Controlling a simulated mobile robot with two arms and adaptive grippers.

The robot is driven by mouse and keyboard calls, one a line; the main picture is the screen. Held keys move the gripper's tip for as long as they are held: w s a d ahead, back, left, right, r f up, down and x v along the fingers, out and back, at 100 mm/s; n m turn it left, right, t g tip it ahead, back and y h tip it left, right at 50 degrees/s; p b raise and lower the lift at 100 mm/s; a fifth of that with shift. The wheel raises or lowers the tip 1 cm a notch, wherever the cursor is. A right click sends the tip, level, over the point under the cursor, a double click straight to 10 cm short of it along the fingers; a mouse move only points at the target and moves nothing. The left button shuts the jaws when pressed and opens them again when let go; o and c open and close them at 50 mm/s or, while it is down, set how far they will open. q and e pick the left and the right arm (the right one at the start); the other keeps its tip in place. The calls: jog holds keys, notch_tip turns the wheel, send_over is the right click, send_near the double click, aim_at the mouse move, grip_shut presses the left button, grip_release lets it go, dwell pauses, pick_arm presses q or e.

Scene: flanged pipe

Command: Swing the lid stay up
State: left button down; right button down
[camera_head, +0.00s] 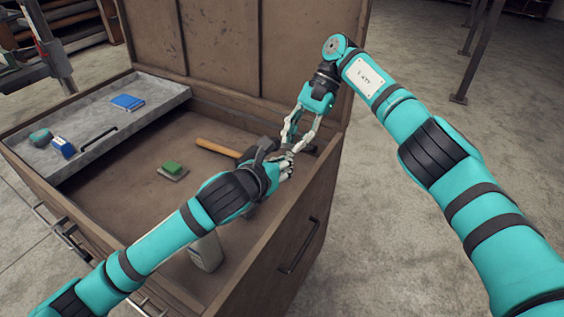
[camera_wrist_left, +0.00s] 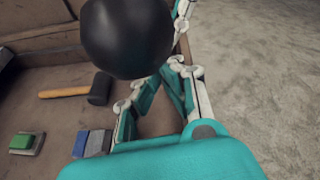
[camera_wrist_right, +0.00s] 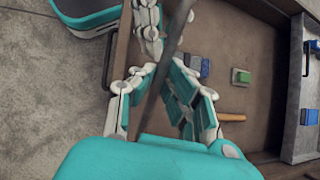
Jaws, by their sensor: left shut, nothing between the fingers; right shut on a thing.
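The lid stay (camera_wrist_right: 172,50) is a grey bar between the fingers of my right gripper (camera_wrist_right: 162,72) in the right wrist view. In the head view the right gripper (camera_head: 288,147) points down over the chest's right wall, shut on the stay. My left gripper (camera_head: 284,170) is shut and empty just below and beside it, its fingers close to the right fingers. In the left wrist view a black ball (camera_wrist_left: 127,35) fills the top, partly hiding the scene behind; I cannot tell whether it belongs to the stay. The chest lid (camera_head: 220,45) stands open. Both grippers largely hide the stay in the head view.
The brown chest (camera_head: 290,225) holds a mallet (camera_head: 218,147), a green-topped block (camera_head: 172,168) and a grey box (camera_head: 206,253). A grey tray (camera_head: 150,105) at the left carries several small things.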

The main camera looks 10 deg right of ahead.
pick_arm(q)
jog(key=shift+w+d+r, duration=0.15)
jog(key=shift+w+r, duration=0.15)
jog(key=shift+r, duration=0.25)
jog(key=shift+w+d+r, duration=0.1)
jog(key=shift+w+r, duration=0.2)
jog(key=shift+r, duration=0.2)
pick_arm(e)
jog(key=shift+s+f, duration=0.1)
jog(key=shift+f, duration=0.05)
jog(key=c, duration=1.7)
grip_release()
jog(key=shift+o, duration=0.2)
